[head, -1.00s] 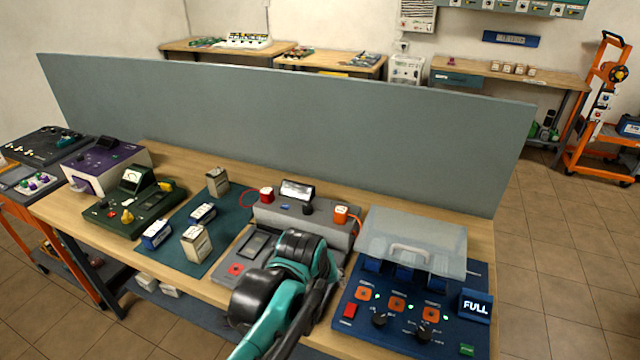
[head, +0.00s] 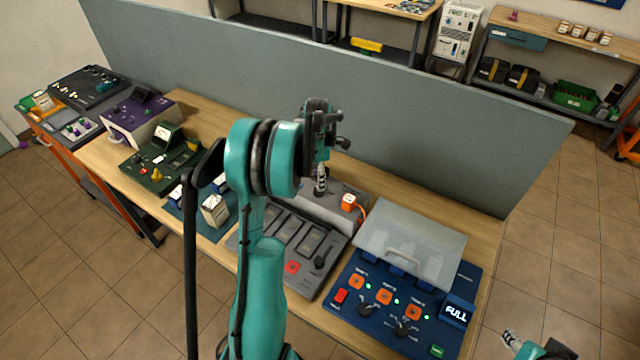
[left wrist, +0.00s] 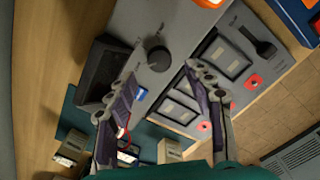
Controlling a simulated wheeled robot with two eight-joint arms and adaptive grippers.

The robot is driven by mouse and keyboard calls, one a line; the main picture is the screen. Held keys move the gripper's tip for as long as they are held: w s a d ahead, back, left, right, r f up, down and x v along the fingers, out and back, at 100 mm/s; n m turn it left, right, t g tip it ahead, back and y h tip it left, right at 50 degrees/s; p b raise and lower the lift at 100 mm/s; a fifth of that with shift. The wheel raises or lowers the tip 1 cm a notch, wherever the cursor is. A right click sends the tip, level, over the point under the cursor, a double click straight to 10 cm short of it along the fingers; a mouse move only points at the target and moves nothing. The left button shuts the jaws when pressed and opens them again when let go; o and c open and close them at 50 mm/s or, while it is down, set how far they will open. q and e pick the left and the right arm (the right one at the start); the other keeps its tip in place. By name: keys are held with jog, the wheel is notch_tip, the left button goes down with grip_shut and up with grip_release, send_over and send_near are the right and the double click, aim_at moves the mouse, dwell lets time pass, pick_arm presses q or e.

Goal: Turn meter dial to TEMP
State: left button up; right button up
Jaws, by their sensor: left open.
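The black round meter dial (left wrist: 157,55) is on the grey meter unit (left wrist: 178,20) in the left wrist view. Small printed marks surround it, too small to read. The dark meter display (left wrist: 100,72) lies left of it. My left gripper (left wrist: 162,82) is open, its two fingers apart, with the dial ahead of and between their line; no contact is visible. In the head view my left gripper (head: 320,184) points down over the grey meter unit (head: 340,200) and hides the dial. My right gripper (head: 512,341) shows partly at the lower right, its jaws unclear.
An orange terminal block (head: 349,202) sits right of my left gripper. A grey panel with several windows (head: 290,235) lies in front. A blue panel (head: 400,310) with a clear cover (head: 410,240) stands right. A grey partition (head: 400,100) runs behind. A green meter device (head: 160,160) stands left.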

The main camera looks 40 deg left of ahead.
pick_arm(q)
notch_tip(320, 180, down, 5)
jog(key=shift+f, duration=0.1)
dwell(0.3)
jog(key=shift+b, duration=0.3)
jog(key=c, duration=1.2)
